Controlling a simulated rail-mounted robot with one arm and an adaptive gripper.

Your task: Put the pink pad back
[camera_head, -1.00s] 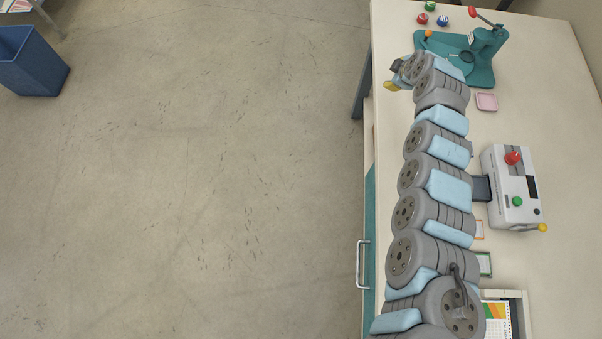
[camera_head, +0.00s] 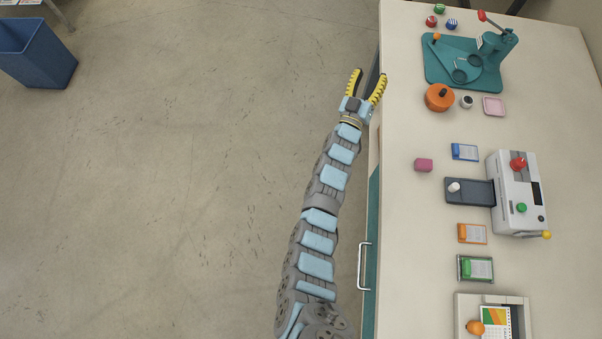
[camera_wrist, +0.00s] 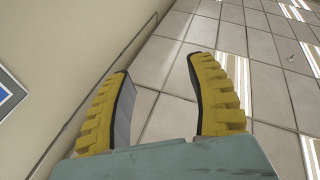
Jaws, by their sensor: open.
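A small magenta-pink block (camera_head: 424,165) lies on the bare table left of the laminator-like machine in the head view. A flat pale-pink square (camera_head: 494,106) with a raised rim lies farther back, below the teal press. Which of the two is the pink pad, I cannot tell. My gripper (camera_head: 366,85) is open and empty over the table's left edge, far from both, with its yellow fingers pointing away toward the back. In the wrist view the open fingers (camera_wrist: 165,100) have only wall and floor tiles beyond them; no pink thing shows there.
The white machine (camera_head: 518,195) with a dark tray stands at the right. Blue (camera_head: 465,152), orange (camera_head: 472,233) and green (camera_head: 476,268) cards lie near it. An orange pot (camera_head: 439,98) and teal press (camera_head: 465,62) stand behind. The table's front-left strip is clear.

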